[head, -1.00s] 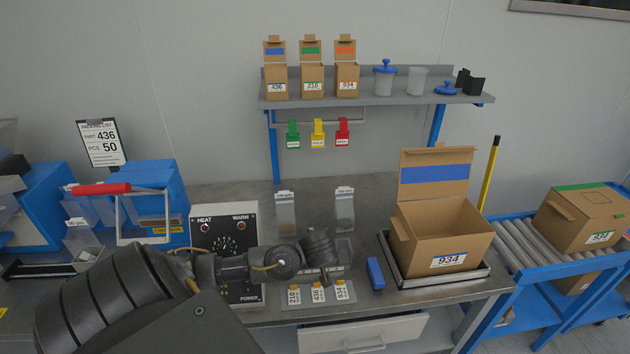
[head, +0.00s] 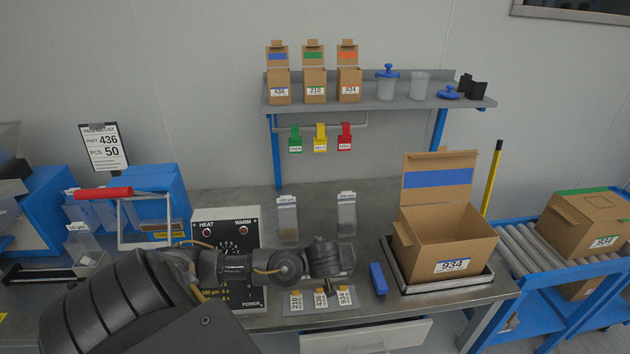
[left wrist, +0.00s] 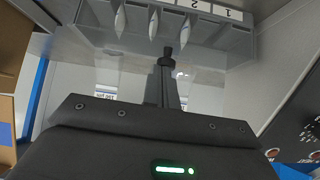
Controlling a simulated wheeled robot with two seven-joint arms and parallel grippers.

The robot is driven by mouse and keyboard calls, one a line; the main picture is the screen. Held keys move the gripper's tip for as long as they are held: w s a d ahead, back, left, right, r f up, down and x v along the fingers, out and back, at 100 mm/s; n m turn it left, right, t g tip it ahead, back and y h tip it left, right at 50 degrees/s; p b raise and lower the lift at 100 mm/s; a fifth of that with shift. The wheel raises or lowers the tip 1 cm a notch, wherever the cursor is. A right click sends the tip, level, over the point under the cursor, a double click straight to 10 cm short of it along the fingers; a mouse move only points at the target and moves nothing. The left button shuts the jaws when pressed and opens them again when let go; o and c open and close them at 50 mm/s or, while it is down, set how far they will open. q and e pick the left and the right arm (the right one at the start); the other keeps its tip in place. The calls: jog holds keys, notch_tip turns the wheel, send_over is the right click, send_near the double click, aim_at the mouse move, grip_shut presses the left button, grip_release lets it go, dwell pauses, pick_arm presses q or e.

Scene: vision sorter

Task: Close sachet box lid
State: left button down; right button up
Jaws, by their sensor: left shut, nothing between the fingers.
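An open cardboard box (head: 436,262) labelled 934 stands upright on a dark, low-rimmed tray (head: 478,284) at the right of the bench in the head view. Its lid (head: 440,195), with a blue stripe, stands up at the back. My left gripper (head: 328,284) is over the front middle of the bench, left of the box and apart from it. In the left wrist view its fingers (left wrist: 167,58) are together with nothing between them. My right gripper is in neither view.
Three small open boxes (head: 314,84) stand on the shelf. A blue block (head: 377,279) lies between my left gripper and the tray. A heater panel (head: 226,235) stands behind my left arm. A closed box (head: 583,226) sits on the roller conveyor (head: 522,247) at the right.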

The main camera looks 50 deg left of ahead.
pick_arm(q)
jog(key=s+d+b, duration=0.3)
jog(key=s+d, duration=0.2)
jog(key=d, duration=0.2)
jog(key=shift+d+r+b, duration=0.3)
jog(key=shift+b, duration=0.05)
jog(key=shift+s, duration=0.1)
